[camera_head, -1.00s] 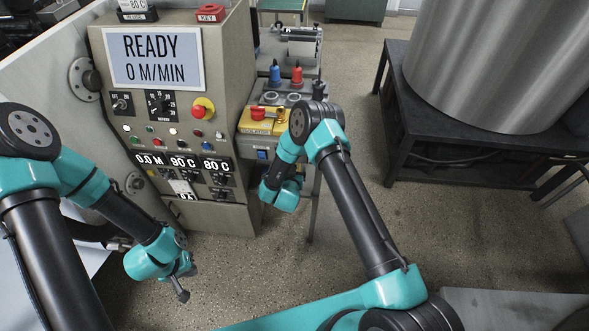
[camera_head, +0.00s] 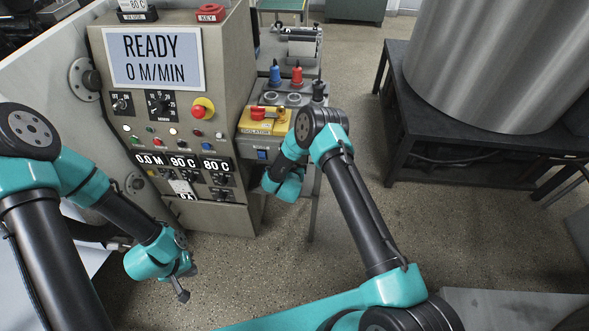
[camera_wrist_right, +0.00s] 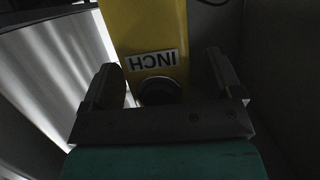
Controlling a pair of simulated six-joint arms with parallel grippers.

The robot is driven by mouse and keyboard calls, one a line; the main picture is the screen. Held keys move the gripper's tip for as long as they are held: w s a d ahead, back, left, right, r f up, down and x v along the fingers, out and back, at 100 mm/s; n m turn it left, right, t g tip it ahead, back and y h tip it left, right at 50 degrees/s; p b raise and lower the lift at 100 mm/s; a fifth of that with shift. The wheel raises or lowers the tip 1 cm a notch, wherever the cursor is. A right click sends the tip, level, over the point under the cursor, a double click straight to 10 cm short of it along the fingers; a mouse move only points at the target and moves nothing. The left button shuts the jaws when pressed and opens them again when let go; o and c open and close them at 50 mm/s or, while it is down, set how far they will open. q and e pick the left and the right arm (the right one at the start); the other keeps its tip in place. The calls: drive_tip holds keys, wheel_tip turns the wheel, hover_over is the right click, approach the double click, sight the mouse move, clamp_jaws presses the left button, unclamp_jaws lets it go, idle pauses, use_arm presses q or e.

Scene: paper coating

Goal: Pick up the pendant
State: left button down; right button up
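The pendant (camera_wrist_right: 149,40) is a yellow box with a white INCH label and a round black button in the right wrist view. It reads upside down there and its far end runs out of the picture. My right gripper (camera_wrist_right: 168,82) is open, its two dark fingers on either side of the pendant's lower end, with gaps to both sides. Contact cannot be told. In the head view my right wrist hides the right fingers and the pendant. My left gripper (camera_head: 187,282) is open and empty over the floor at the lower left.
The grey control cabinet (camera_head: 245,90) with a READY screen stands left of my right arm. A dark table (camera_head: 400,145) bears a large metal drum (camera_head: 490,60). Floor between is clear.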

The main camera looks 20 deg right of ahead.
drive_tip(key=c, duration=1)
drive_tip(key=shift+c, duration=0.3)
drive_tip(key=shift+r, duration=0.2)
wheel_tip(320, 180, up, 4)
drive_tip(key=shift+f, duration=0.2)
drive_tip(key=s+a+r, duration=0.1)
drive_tip(key=s+a, duration=0.3)
drive_tip(key=s, duration=1.1)
drive_tip(key=shift+s+a, duration=0.2)
